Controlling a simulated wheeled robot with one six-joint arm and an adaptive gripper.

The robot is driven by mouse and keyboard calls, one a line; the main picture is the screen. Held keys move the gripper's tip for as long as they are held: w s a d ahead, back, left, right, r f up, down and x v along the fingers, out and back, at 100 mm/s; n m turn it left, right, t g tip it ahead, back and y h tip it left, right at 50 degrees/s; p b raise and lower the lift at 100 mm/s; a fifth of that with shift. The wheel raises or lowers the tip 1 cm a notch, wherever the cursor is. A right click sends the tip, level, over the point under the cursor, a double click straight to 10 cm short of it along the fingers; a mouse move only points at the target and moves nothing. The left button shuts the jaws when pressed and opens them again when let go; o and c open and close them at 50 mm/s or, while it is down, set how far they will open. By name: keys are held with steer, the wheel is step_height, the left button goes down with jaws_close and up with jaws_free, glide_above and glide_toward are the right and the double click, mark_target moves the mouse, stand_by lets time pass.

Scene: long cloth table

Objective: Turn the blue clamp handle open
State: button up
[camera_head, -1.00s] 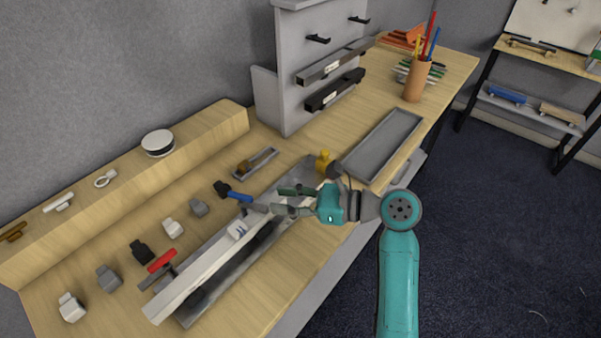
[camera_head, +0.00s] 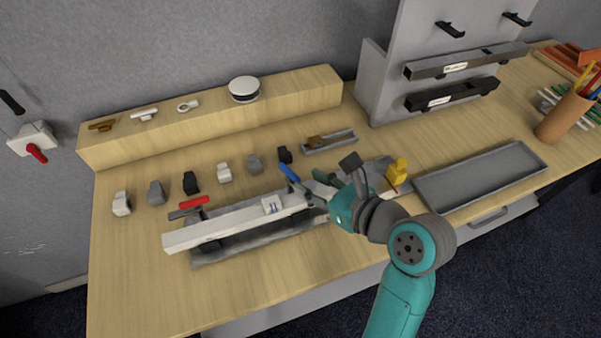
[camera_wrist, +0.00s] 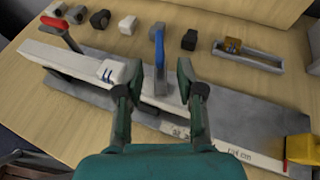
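The blue clamp handle (camera_head: 290,173) stands up at the back edge of a long white rail (camera_head: 230,222), near the rail's right end. The blue handle also shows in the wrist view (camera_wrist: 159,47), upright and ahead of my fingers. My gripper (camera_head: 312,190) is close to the right of it in the head view. In the wrist view my gripper (camera_wrist: 158,92) has its two dark green fingers spread apart, with the grey lever below the blue grip between them in the picture. I cannot tell whether a finger touches it. A red clamp handle (camera_head: 194,203) lies at the rail's left end.
Several small grey, white and black blocks (camera_head: 224,173) stand in a row behind the rail. A yellow piece (camera_head: 397,172) is right of my gripper, before a grey tray (camera_head: 480,177). A raised wooden shelf (camera_head: 210,124) runs along the wall.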

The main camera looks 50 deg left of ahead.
mark_target(293, 174)
steer(key=shift+x, duration=2.55)
jaws_close()
